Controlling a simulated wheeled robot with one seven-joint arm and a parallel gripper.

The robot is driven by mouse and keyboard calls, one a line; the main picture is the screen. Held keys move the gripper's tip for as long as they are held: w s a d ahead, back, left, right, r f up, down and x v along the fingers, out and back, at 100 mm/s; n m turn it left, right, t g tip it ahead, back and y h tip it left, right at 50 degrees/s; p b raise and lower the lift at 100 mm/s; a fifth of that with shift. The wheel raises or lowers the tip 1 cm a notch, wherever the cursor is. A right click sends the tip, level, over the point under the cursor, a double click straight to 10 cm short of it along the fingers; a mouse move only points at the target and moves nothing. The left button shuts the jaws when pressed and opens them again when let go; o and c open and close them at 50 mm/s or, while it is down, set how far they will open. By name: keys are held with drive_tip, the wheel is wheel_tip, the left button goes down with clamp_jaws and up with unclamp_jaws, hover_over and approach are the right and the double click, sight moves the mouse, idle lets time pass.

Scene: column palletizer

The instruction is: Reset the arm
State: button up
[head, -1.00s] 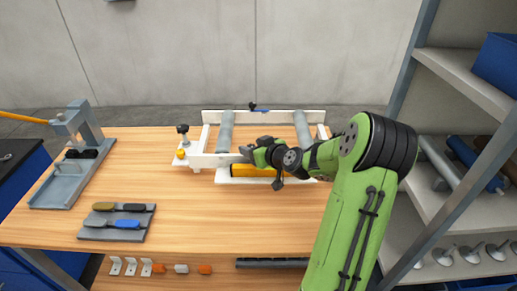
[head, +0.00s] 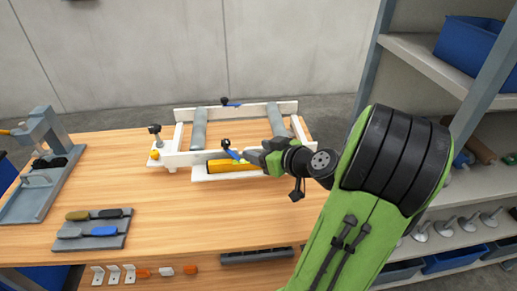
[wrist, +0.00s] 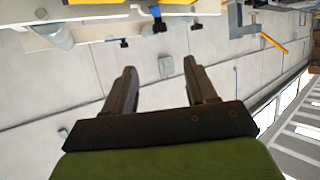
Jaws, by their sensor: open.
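My green arm reaches in from the lower right in the head view. My gripper (head: 245,155) is near the front of the white frame fixture on the table, beside the yellow bar (head: 228,165). In the wrist view my gripper (wrist: 160,70) shows two dark fingers spread apart with nothing between them. The wrist camera sees the room upside down, with the fixture's edge at the top. Whether the gripper touches the fixture cannot be told.
The white fixture (head: 180,143) with grey rollers stands on the wooden table (head: 180,220). A grey press (head: 40,165) stands at the left, and a grey tray (head: 70,240) holds two tools. Shelves (head: 430,60) with blue bins stand close on the right.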

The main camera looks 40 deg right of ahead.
drive_tip(key=a+f+n+g+y, duration=0.25)
drive_tip(key=a+g, duration=0.35)
drive_tip(key=a, duration=1)
drive_tip(key=s+a+r+m+g+h, duration=0.1)
drive_tip(key=s+a+r, duration=0.1)
drive_tip(key=s, duration=0.5)
drive_tip(key=s+a+r+m+g+h, duration=0.1)
drive_tip(key=s+a+r, duration=0.1)
drive_tip(key=s+a, duration=0.3)
drive_tip(key=s, duration=0.2)
drive_tip(key=shift+s+r, duration=0.35)
drive_tip(key=shift+a, duration=0.1)
drive_tip(key=shift+c, duration=0.3)
